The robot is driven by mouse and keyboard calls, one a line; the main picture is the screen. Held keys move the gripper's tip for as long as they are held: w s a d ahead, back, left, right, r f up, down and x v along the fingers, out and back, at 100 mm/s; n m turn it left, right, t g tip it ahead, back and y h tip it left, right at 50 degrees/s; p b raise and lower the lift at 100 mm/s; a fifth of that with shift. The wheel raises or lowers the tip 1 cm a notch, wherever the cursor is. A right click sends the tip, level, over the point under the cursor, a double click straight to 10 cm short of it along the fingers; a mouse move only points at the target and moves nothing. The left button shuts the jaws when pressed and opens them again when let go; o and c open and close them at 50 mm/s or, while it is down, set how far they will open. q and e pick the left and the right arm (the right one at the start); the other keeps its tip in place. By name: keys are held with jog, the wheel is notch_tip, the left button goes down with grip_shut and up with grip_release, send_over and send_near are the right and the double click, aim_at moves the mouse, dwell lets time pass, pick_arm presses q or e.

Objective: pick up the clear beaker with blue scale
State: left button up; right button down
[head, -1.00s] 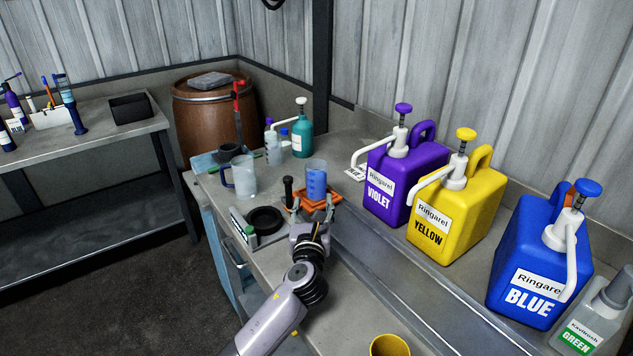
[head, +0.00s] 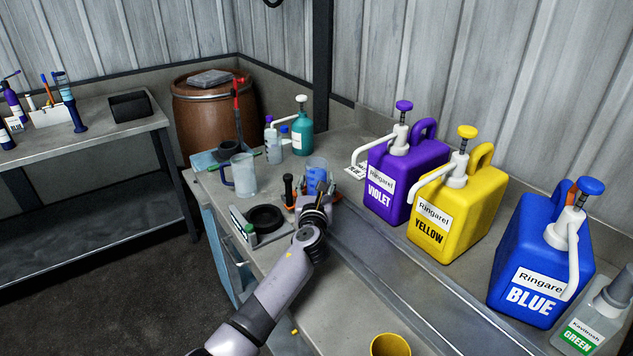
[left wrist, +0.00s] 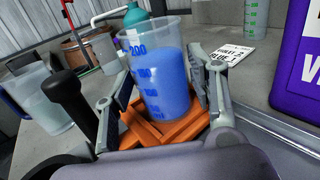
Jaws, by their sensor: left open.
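The clear beaker with blue scale (head: 316,172) holds blue liquid and stands upright on an orange stand (left wrist: 172,130) on the bench. In the left wrist view the beaker (left wrist: 158,78) is between the two fingers of my left gripper (left wrist: 160,95). The fingers are open, one on each side, with a visible gap at least on the right. In the head view my left gripper (head: 314,190) is in front of the beaker and hides its lower part and most of the stand. My right gripper is not in view.
A black-handled tool (left wrist: 72,98) stands close left of the gripper. A frosted jug (head: 243,174) is further left. A black round dish (head: 264,218) lies on the near left. The violet jug (head: 400,180) and yellow jug (head: 458,210) stand to the right.

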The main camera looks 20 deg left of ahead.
pick_arm(q)
jog(key=c, duration=0.8)
jog(key=shift+c, duration=0.4)
jog(key=shift+r, duration=0.1)
